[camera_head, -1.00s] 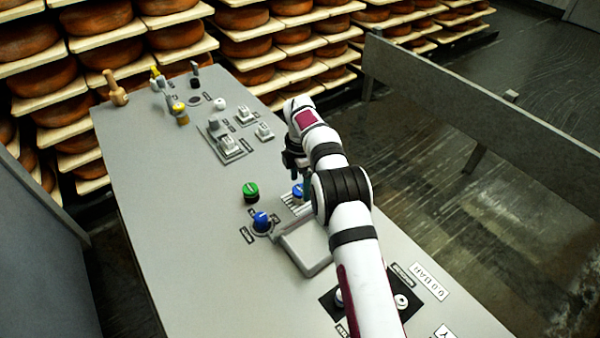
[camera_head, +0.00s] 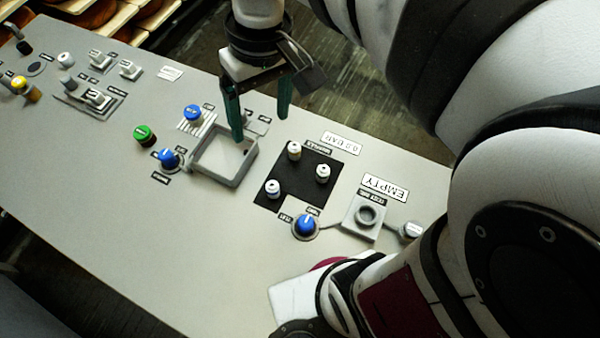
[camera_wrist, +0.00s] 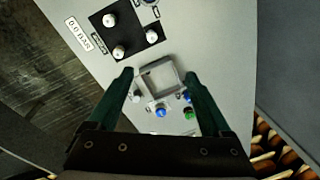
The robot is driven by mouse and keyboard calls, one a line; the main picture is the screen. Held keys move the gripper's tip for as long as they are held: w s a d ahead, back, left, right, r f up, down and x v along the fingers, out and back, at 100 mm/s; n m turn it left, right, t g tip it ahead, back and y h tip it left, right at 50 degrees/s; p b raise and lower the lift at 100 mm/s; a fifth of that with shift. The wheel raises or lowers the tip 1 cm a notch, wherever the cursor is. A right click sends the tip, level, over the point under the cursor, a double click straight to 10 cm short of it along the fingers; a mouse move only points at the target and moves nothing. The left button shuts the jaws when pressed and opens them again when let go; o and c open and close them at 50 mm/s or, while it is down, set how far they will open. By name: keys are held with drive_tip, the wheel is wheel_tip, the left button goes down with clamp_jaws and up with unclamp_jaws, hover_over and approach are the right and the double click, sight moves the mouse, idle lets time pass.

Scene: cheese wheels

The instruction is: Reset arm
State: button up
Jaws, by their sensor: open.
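My gripper (camera_head: 261,122) hangs above the grey table in the head view, its two green fingers spread apart with nothing between them. It also shows in the wrist view (camera_wrist: 164,75), open and empty, over a square grey tray (camera_wrist: 157,79). The rest of my white arm fills the right side of the head view and hides that end of the table.
On the table are blue knobs (camera_head: 168,158), a green knob (camera_head: 145,135), a black plate (camera_head: 301,180) with white pegs, and a grey block with a ring (camera_head: 365,214). Shelves of cheese wheels (camera_head: 97,13) stand behind. The table's front left is clear.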

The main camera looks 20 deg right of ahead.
drive_tip(key=s+d+f+m, duration=0.1)
drive_tip(key=s+f+m, duration=0.1)
drive_tip(key=s+m, duration=0.2)
drive_tip(key=s+f+m, duration=0.3)
drive_tip(key=s+m, duration=0.2)
drive_tip(key=s, duration=0.5)
drive_tip(key=shift+s+d+f, duration=0.2)
drive_tip(key=shift+d, duration=0.15)
